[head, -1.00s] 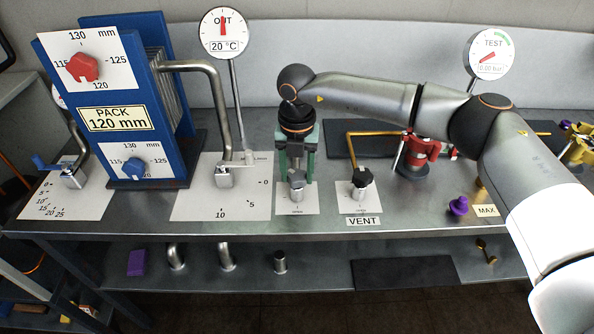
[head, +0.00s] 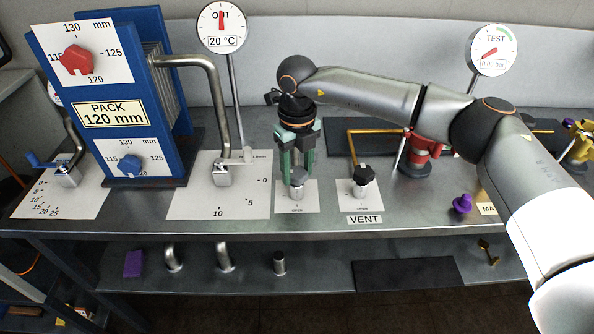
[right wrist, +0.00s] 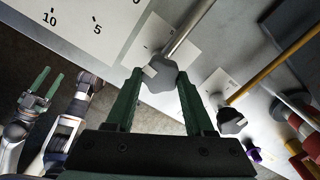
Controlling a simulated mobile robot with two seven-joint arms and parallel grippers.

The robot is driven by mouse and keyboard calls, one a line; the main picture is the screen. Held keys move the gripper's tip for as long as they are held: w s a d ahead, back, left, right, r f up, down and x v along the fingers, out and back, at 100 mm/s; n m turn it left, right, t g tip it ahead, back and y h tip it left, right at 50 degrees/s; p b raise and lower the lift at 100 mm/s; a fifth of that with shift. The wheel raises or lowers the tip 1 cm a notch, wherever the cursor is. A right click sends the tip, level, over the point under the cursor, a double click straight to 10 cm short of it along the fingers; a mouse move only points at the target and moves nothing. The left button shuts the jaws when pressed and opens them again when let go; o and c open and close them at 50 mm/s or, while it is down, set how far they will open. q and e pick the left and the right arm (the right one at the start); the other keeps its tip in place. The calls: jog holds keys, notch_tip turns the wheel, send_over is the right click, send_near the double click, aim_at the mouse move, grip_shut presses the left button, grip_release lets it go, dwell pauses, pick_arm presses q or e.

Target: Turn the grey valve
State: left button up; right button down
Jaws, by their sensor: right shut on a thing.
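The grey valve (head: 298,178) is a small grey knob on a short metal stem, standing on a white card left of the VENT valve. My right gripper (head: 296,168) points down over it from above, with its green fingers at the knob's sides. In the right wrist view the grey knob (right wrist: 160,76) sits between the tips of the right gripper (right wrist: 158,80), and a pale pointer mark shows on its edge. The gripper is shut on the knob. My left gripper (right wrist: 36,82) shows at the left of the right wrist view, its two green fingers apart and nothing between them.
The black VENT valve (head: 364,178) stands close on the right. A bent steel pipe (head: 218,100) with a lever and a numbered dial card (head: 240,195) are close on the left. A blue pack (head: 120,100) is further left. A purple knob (head: 462,204) lies at the right.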

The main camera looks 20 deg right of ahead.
jog(key=n+b, duration=0.1)
jog(key=n, duration=0.3)
jog(key=shift+n, duration=0.3)
jog(key=n, duration=0.2)
jog(key=shift+w+n, duration=0.1)
jog(key=shift+n, duration=0.3)
jog(key=n+b, duration=0.1)
jog(key=n, duration=0.4)
jog(key=shift+r, duration=0.1)
pick_arm(q)
jog(key=shift+w+d+f, duration=0.15)
jog(key=shift+d+f, duration=0.15)
jog(key=shift+f, duration=0.15)
jog(key=shift+w+d+f, duration=0.15)
jog(key=shift+d+f, duration=0.1)
jog(key=shift+f, duration=0.2)
pick_arm(e)
jog(key=n, duration=0.4)
jog(key=shift+n, duration=0.3)
pick_arm(q)
jog(key=shift+b, duration=0.3)
pick_arm(e)
jog(key=shift+c, duration=1.4)
grip_release()
jog(key=shift+d, duration=0.1)
